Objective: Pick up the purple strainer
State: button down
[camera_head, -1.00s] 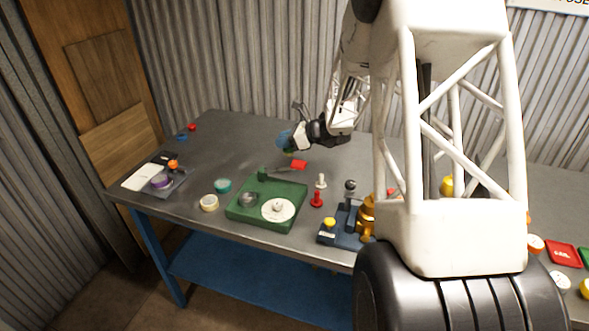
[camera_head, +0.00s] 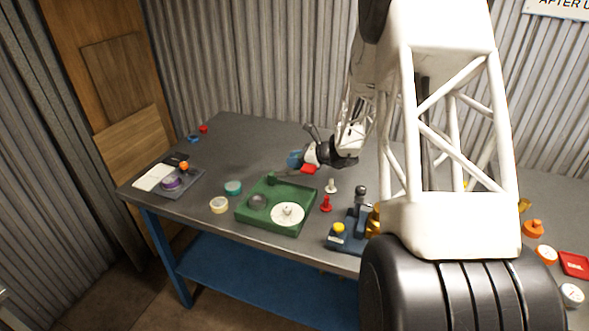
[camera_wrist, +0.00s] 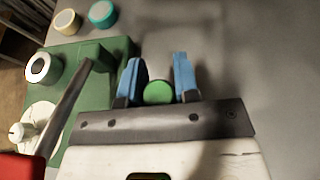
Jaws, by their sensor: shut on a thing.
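A purple ring-shaped thing (camera_head: 171,183), likely the purple strainer, lies on a grey plate (camera_head: 188,190) at the table's left end. It is not in the wrist view. My gripper (camera_head: 296,159) is far to the right of it, low over the table behind the green tray. In the wrist view, the blue fingers of my gripper (camera_wrist: 158,78) are on either side of a small round green thing (camera_wrist: 158,92), and I hold it. Its lower part is hidden by the gripper body.
The green tray (camera_head: 250,221) holds a white disc (camera_head: 287,214). A teal ring (camera_head: 233,187) and a cream ring (camera_head: 219,205) lie left of it. A red-handled tool (camera_wrist: 20,166) is close to my gripper. Red (camera_head: 326,204) and white (camera_head: 331,186) pegs stand right of the tray.

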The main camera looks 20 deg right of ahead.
jog(key=shift+f, duration=1.85)
jog(key=shift+f, duration=0.15)
jog(key=c, duration=0.9)
grip_release()
jog(key=shift+o, duration=0.2)
jog(key=v, duration=1.2)
jog(key=shift+o, duration=0.4)
jog(key=shift+w+r, duration=0.1)
jog(key=shift+r, duration=0.1)
